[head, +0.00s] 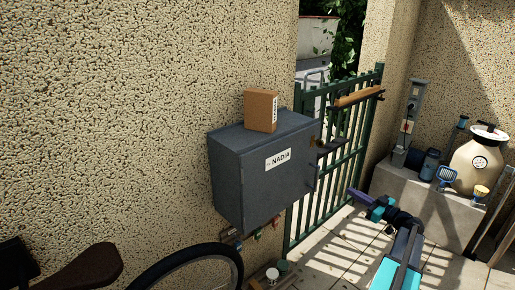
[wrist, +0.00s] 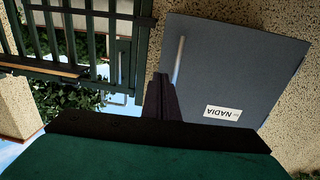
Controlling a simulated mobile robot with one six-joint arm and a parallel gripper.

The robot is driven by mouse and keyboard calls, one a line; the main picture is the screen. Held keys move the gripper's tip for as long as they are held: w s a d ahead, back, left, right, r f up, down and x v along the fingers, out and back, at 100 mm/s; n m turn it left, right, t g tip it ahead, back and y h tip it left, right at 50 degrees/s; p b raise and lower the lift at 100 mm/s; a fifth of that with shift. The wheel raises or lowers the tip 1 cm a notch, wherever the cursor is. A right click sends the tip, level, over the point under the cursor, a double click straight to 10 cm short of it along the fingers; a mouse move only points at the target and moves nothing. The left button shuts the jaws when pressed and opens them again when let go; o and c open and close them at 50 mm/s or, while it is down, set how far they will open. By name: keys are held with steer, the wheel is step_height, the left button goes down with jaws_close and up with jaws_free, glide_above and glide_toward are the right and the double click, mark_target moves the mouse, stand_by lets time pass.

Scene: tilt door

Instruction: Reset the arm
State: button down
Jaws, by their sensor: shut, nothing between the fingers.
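My gripper (head: 353,194) is at the end of my teal and black arm, at the lower right of the head view. Its fingers look shut and empty, and they point left toward the grey box. In the wrist view my gripper (wrist: 160,90) also shows with its dark fingers together. The grey box (head: 240,185) labelled NADIA hangs on the wall, and its front looks closed. Its front (wrist: 240,65) shows upside down in the wrist view, with a pale bar handle (wrist: 179,60). The gripper appears apart from the box and handle.
A cardboard parcel (head: 261,110) stands on the box. A green barred gate (head: 340,140) is behind it to the right. A bicycle wheel (head: 190,257) is at lower left. A beige tank (head: 480,160) stands on a ledge (head: 425,203) at right. Open paving lies around my arm.

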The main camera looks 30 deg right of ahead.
steer(key=w+a+f+m+g+h+b, duration=0.1)
steer(key=w+a+f+m+h, duration=0.55)
steer(key=w+f, duration=0.6)
steer(key=s+a+f+g+h+b, duration=0.1)
steer(key=s+a+f+g+h, duration=0.2)
steer(key=a+f+g, duration=1)
steer(key=s+a+f+y, duration=0.1)
steer(key=s+a+f, duration=0.3)
steer(key=a+f, duration=0.35)
steer(key=s+a+f+y, duration=0.1)
steer(key=s+a+f, duration=0.2)
steer(key=a+f, duration=0.4)
steer(key=s+a+f+n+g+y+b, duration=0.1)
steer(key=s+a+f+n+g+y, duration=0.1)
steer(key=s+a, duration=1)
steer(key=s+a+f+n+g+y+b, duration=0.1)
steer(key=s+a+f+g, duration=0.4)
steer(key=s+a, duration=0.7)
steer(key=s+n+g+y, duration=0.1)
steer(key=s+g, duration=0.1)
steer(key=s, duration=0.3)
steer(key=shift+g, duration=0.3)
